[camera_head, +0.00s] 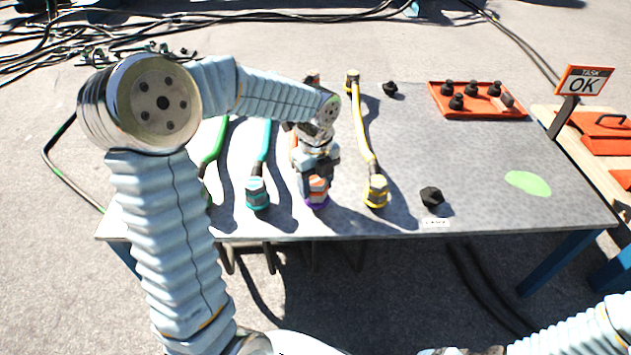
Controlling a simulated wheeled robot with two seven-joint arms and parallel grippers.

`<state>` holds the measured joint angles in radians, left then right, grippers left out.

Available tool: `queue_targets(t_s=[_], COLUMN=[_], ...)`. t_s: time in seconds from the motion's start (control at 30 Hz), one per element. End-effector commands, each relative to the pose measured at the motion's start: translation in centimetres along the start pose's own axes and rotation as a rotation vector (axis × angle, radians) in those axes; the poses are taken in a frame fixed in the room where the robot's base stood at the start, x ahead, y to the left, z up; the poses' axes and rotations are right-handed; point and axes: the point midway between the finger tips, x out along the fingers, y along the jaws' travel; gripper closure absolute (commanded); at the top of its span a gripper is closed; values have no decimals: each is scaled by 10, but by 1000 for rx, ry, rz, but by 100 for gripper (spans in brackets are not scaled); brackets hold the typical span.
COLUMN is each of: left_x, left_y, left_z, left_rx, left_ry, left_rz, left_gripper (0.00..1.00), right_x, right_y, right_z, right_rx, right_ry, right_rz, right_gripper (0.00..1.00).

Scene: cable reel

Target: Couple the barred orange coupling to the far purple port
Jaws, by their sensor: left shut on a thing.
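My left gripper (317,178) points down near the front edge of the table, in line with the row of couplings. It is shut on the orange coupling (319,187), which shows a pale band. A purple ring (317,204) shows right under the coupling. I cannot tell whether the two touch or are joined. My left arm hides most of the orange hose and part of the far side of the table. Only a dark part of my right gripper (465,350) shows at the bottom edge, and its jaws cannot be made out.
A teal coupling (257,194) stands left of my gripper and a yellow one (376,192) right, each with its hose. A black cap (432,196) lies near the front edge, another (390,88) at the back. An orange tray (440,106) holds black caps.

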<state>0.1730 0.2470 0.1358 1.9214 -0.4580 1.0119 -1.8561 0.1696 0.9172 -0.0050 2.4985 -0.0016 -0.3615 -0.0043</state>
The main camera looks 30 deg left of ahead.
Motion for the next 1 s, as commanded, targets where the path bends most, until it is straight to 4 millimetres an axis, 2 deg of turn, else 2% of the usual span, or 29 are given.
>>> queue_targets(t_s=[0.1,0.13,0.3,0.33,0.67,0.77,1.0], left_x=[3,3,2,2,-2,-15,-74], left_y=[0,0,0,0,0,0,-1], left_z=[0,0,0,0,0,0,0], left_rx=[0,0,0,0,0,-1,0], left_ry=[0,-1,0,0,0,-1,-2], left_rz=[-1,-1,-1,0,0,-2,-5], left_gripper=[83,45,19,17,17,17,17], right_x=[2,2,1,1,0,-3,-12], right_y=[1,1,0,0,0,-1,-8], right_z=[0,0,0,0,0,0,2], right_rx=[0,0,0,0,0,-1,-5], right_ry=[0,0,0,0,1,0,-5], right_rz=[0,0,0,0,1,0,-5], right_gripper=[17,17,17,17,17,17,17])
